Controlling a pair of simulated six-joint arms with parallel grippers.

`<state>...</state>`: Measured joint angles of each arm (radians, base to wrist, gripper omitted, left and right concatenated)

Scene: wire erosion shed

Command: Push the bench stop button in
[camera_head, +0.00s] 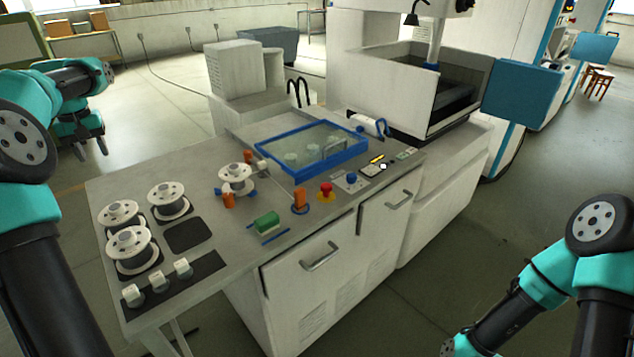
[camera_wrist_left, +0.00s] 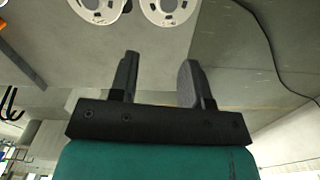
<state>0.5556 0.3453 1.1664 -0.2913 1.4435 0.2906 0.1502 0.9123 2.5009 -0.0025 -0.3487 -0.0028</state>
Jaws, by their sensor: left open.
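The bench stop button (camera_head: 326,188) is a red mushroom head on a yellow base, near the front edge of the grey bench (camera_head: 205,265). Nothing touches it, and I cannot tell from here how far in it sits. My left gripper (camera_head: 92,150) hangs beyond the bench's left end, far to the left of the button. It also shows in the left wrist view (camera_wrist_left: 157,78), with its two black fingers apart and nothing between them. My right arm comes in at the lower right, but its gripper is outside the picture.
Several white wire spools (camera_head: 168,199) stand on the bench's left part. A blue-framed clear-topped tray (camera_head: 347,160) lies behind the button. A blue knob (camera_head: 351,178) is right of it, an orange ringed piece (camera_head: 300,203) left.

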